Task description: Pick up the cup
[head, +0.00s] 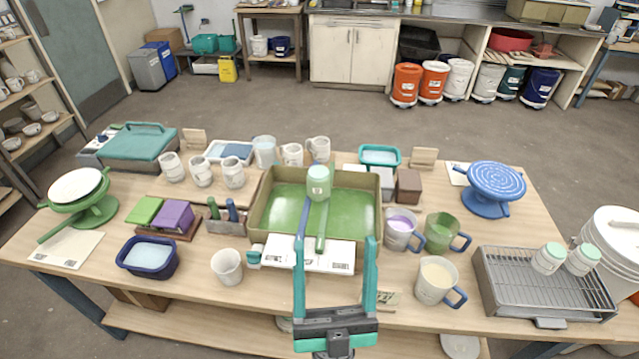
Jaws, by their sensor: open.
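Several cups show in the head view, and I cannot tell which one the task means. A pale green-and-white cup (318,183) is at the green glaze tray (257,200), by a tool with blue and green handles (321,228). A plain speckled cup (227,267) stands alone on the table at front left.
Speckled cups (201,172) stand behind the tray at left. Jugs with coloured liquid (403,229) (437,281) stand right of the tray. A blue basin (148,257), green turntable (81,198) and blue turntable (491,188) crowd the wooden table (190,290). Some bare table shows at front left.

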